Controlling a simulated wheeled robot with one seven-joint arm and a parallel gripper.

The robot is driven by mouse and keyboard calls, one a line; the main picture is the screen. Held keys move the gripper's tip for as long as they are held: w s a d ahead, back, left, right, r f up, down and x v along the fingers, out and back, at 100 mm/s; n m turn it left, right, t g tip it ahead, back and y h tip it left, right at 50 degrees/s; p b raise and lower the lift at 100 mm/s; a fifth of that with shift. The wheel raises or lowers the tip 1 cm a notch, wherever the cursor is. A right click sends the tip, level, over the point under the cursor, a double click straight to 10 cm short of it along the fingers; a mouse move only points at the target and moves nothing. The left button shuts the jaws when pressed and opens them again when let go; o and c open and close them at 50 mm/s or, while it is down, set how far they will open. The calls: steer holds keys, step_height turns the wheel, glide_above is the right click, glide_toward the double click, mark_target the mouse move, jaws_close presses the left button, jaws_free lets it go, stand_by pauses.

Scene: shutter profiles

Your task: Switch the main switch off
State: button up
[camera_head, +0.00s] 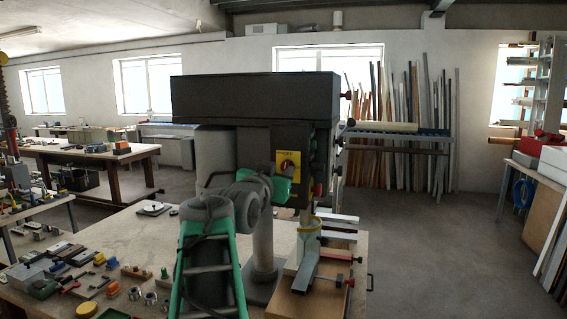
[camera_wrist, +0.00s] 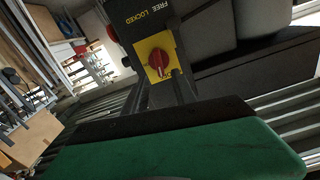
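The main switch (camera_head: 287,165) is a red rotary knob on a yellow plate. It sits on the front of a dark drill press (camera_head: 255,98). In the wrist view the red knob (camera_wrist: 158,59) is upper centre, its grip pointing roughly up and down the picture. Lettering on the plate is too small to read. My gripper (camera_head: 284,184), with green parts, is just below and in front of the switch in the head view. A green and black part of it fills the bottom of the wrist view. The finger gap is hidden, and I see no clear contact with the knob.
The drill press stands on a workbench (camera_head: 135,228) with many small tools and parts at left. A wooden block (camera_head: 300,297) and clamps lie at the bench's right. "FREE" and "LOCKED" lettering (camera_wrist: 150,16) is above the switch in the wrist view. Open floor is at right.

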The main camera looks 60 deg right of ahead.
mark_target(285, 166)
steer(key=d, duration=0.2)
steer(key=d+p, duration=0.1)
steer(key=d, duration=0.1)
steer(key=shift+w, duration=0.35)
jaws_close()
steer(key=shift+f, duration=0.1)
